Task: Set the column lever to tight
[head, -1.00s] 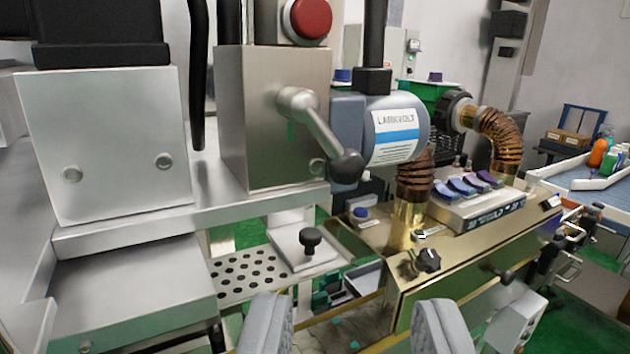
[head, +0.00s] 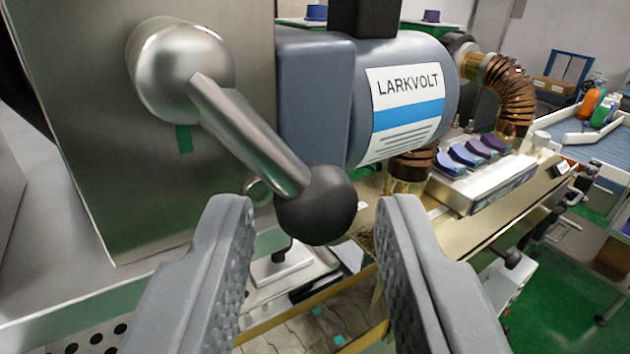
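The column lever (head: 245,130) is a metal arm on a round hub (head: 180,72), fixed to the steel column housing (head: 85,110). It slants down to the right and ends in a black ball knob (head: 316,205). A small green mark (head: 184,138) sits on the housing just below the hub. My gripper (head: 315,215) is open, its two grey ridged fingers on either side of the knob in the picture. The knob shows between the fingertips, and I cannot tell whether either finger touches it.
A blue-grey motor with a LARKVOLT label (head: 407,100) stands right beside the lever. Brown ribbed ducting (head: 505,95) and a brass-coloured bench (head: 490,235) lie beyond it. A knobbed metal plate (head: 290,265) is below the lever.

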